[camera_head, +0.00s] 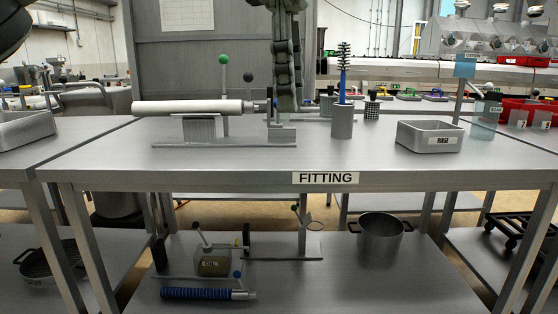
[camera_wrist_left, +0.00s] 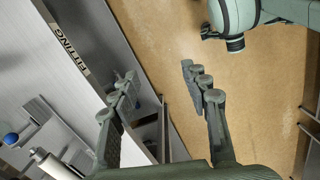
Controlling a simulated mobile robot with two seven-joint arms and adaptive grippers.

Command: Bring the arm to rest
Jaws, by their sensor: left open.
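My left gripper (camera_head: 285,100) hangs down from the top of the head view, in front of the upper part of the bench labelled FITTING (camera_head: 460,170). In the left wrist view its two fingers (camera_wrist_left: 165,80) stand apart with nothing between them; the tan floor and the bench edge lie beyond. In the head view the gripper hides part of the bench's back, just right of the white roller's end. My right gripper cannot be made out.
A white roller (camera_head: 190,107) lies on a stand, with a green-knobbed post (camera_head: 224,90) behind. A blue brush stands in a grey cup (camera_head: 342,122). A metal tray (camera_head: 430,137) sits to the right.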

